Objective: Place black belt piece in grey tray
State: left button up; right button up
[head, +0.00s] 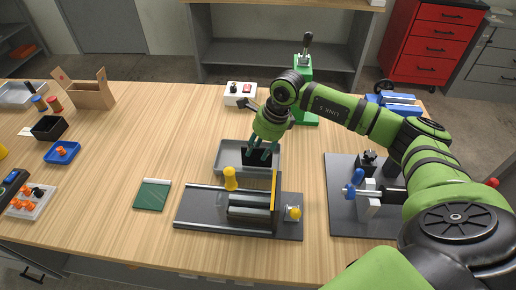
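The grey tray (222,158) sits near the middle of the table, behind the dark box former (188,208). My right gripper (263,152) points down over the tray's right half. A black, upright, flat piece, which looks like the black belt piece (257,158), is at its fingertips. The fingers appear shut on it. Its lower edge is over or in the tray; I cannot tell whether it touches the tray floor. The fingers partly cover the piece. My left gripper is not in view.
A green board (152,195) lies to the left. A fixture with a blue handle (357,177) stands to the right.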

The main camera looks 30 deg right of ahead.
jog(key=b+v, duration=0.3)
jog(key=v, duration=0.8)
jog(key=shift+r, duration=0.15)
jog(key=shift+s+d, duration=0.1)
